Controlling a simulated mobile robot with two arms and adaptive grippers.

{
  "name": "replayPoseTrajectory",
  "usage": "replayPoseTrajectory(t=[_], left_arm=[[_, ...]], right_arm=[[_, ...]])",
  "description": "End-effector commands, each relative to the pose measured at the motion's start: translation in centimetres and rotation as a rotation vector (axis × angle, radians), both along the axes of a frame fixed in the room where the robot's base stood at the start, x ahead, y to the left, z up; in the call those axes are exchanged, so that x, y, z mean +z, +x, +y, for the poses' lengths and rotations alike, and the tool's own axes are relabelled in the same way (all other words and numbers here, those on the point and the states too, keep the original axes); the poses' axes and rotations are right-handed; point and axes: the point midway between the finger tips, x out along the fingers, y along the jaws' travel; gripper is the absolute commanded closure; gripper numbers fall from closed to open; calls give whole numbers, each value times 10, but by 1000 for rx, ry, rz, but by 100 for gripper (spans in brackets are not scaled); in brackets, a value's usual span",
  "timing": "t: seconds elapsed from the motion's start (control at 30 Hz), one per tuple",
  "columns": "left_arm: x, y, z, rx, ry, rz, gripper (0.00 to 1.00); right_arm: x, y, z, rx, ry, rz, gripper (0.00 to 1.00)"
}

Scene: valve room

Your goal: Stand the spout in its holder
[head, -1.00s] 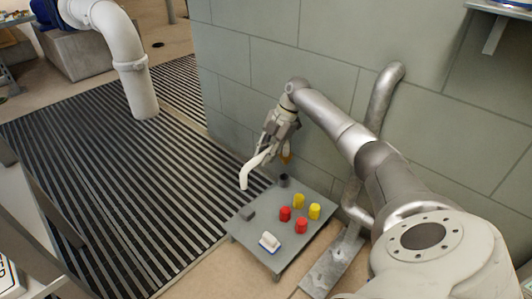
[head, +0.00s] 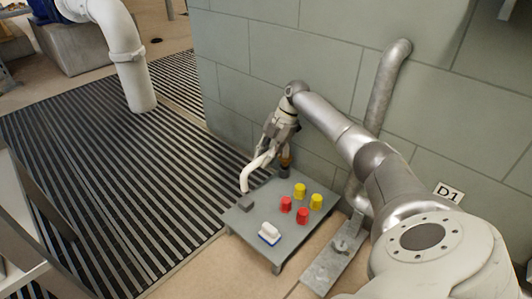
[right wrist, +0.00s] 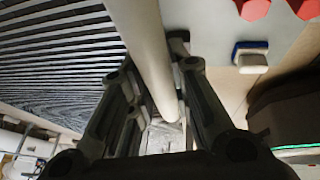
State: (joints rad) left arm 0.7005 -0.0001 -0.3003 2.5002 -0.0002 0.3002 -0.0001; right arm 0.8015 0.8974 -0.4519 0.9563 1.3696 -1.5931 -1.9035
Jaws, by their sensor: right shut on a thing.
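The spout (head: 246,178) is a white bent tube with an orange-brown end. My right gripper (head: 271,148) is shut on it above the back left of a low grey table. In the right wrist view the white tube (right wrist: 145,50) runs between the fingers. The orange-brown end is at the top of a small dark cup (head: 284,172), which looks like the holder. I cannot tell whether that end is inside it. My left gripper is not in view.
A tiled wall (head: 300,50) and a grey pipe (head: 385,90) stand behind.

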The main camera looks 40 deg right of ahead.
Motion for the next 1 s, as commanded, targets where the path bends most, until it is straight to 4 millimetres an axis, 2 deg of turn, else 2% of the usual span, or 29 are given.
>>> replayPoseTrajectory(t=[0.57, 1.0], left_arm=[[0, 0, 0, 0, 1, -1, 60], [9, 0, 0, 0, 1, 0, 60]], right_arm=[[-1, 0, 0, 0, -1, -1, 100], [0, 1, 0, 0, -1, -1, 100]])
